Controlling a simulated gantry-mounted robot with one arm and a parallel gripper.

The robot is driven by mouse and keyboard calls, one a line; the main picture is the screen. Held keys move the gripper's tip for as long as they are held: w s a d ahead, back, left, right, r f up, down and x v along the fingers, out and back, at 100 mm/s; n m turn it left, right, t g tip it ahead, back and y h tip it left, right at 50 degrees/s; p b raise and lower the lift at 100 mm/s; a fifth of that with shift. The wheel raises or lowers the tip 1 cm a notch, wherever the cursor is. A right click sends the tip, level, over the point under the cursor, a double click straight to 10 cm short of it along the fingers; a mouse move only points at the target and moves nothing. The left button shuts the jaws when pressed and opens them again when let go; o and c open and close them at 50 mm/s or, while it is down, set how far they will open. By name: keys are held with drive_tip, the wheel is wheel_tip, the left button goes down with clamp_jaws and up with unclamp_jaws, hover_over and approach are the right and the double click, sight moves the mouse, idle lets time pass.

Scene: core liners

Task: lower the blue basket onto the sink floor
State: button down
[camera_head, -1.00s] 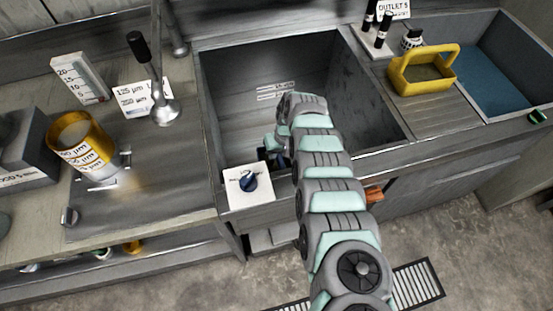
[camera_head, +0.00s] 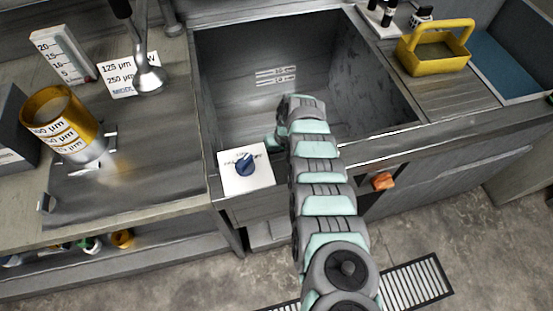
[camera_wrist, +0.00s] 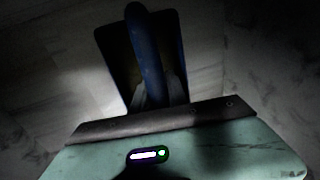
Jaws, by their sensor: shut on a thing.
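The blue basket (camera_wrist: 112,48) shows in the wrist view as a dark blue open box with a blue handle (camera_wrist: 148,58) arching over it. My gripper (camera_wrist: 158,92) is shut on the handle; its fingertips are pale and dim below it. The basket hangs inside the deep grey sink (camera_head: 372,88). In the head view my arm and the sink's front edge hide the basket and gripper. The wrist picture is too dark to tell whether the basket touches the sink floor (camera_wrist: 240,60).
A white panel with a blue knob (camera_head: 245,165) sits at the sink's front left. A yellow basket (camera_head: 432,60) stands on the right drainboard. The counter at left holds a yellow-banded sieve cylinder (camera_head: 62,122).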

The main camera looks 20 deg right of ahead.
drive_tip(key=shift+f+b, duration=0.75)
drive_tip(key=shift+f, duration=0.05)
drive_tip(key=shift+s+a+f+b, duration=0.15)
drive_tip(key=shift+s+f+b, duration=0.05)
drive_tip(key=shift+f, duration=0.2)
drive_tip(key=shift+s+a+f+b, duration=0.1)
drive_tip(key=shift+s+f+b, duration=0.1)
drive_tip(key=shift+f, duration=0.2)
drive_tip(key=c, duration=1.2)
unclamp_jaws()
drive_tip(key=shift+s+a+f, duration=0.15)
drive_tip(key=shift+s+f, duration=0.05)
drive_tip(key=shift+f, duration=0.15)
wheel_tip(320, 180, up, 11)
drive_tip(key=w+d+p, duration=0.1)
drive_tip(key=d+p, duration=0.1)
drive_tip(key=p, duration=0.7)
drive_tip(key=shift+w+d+f+p, duration=0.15)
drive_tip(key=shift+w+d+p, duration=0.05)
drive_tip(key=shift+d+p, duration=0.1)
